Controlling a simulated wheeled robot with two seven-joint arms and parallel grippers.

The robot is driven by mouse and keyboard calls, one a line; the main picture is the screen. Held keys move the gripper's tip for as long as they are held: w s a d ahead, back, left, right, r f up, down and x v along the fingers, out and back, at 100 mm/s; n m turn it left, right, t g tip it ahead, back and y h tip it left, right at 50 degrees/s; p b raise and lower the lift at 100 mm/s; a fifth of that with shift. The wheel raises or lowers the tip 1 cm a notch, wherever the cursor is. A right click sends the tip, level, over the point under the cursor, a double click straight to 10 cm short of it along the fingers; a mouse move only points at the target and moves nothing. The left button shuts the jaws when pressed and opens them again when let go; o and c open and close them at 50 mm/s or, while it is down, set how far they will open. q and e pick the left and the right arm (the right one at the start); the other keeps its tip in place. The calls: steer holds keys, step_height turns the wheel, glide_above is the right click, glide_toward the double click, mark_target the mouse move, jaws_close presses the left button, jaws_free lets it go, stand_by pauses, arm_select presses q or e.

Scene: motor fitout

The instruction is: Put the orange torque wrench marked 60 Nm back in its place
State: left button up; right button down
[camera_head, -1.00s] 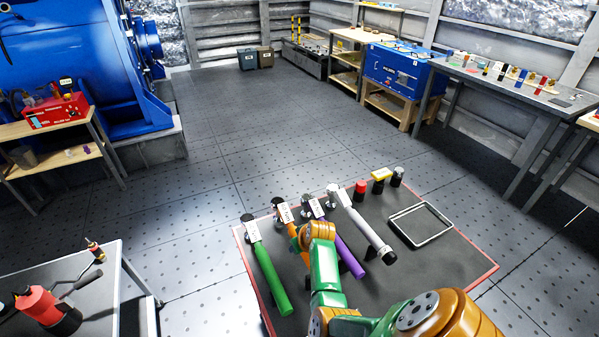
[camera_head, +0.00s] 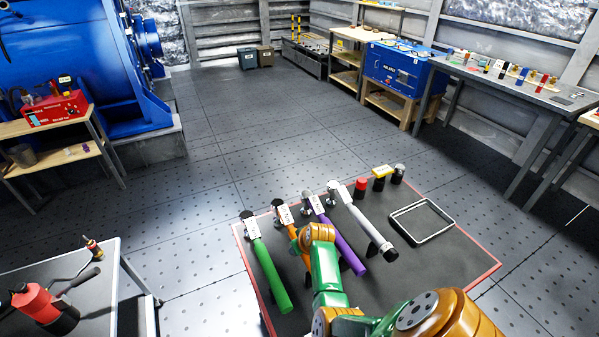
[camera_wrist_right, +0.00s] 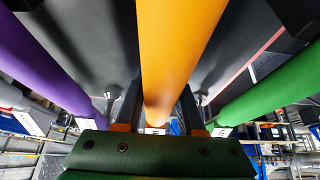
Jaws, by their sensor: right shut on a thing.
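The orange torque wrench (camera_head: 292,232) lies on the dark mat between the green wrench (camera_head: 268,270) and the purple wrench (camera_head: 343,243). A white tag is at its head, too small to read. My right gripper (camera_wrist_right: 162,112) is shut on the orange wrench's handle (camera_wrist_right: 180,45), a finger on each side in the right wrist view. In the head view my right wrist hides the gripper and most of the handle. I cannot tell whether the wrench is lifted or resting. My left gripper is not in view.
A grey wrench (camera_head: 368,225) lies right of the purple one. A cart (camera_head: 105,292) with a red tool stands left. The floor beyond is clear.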

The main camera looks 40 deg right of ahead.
steer(key=shift+f, duration=0.3)
steer(key=shift+c, duration=2.2)
jaws_free()
steer(key=shift+r, duration=0.1)
steer(key=shift+s, duration=0.1)
steer(key=p+v, duration=0.1)
steer(key=v, duration=0.5)
steer(key=shift+r, duration=0.1)
steer(key=shift+s+a+r+p, duration=0.15)
steer(key=shift+s+r+p, duration=0.15)
steer(key=shift+r, duration=0.1)
steer(key=shift+w, duration=0.1)
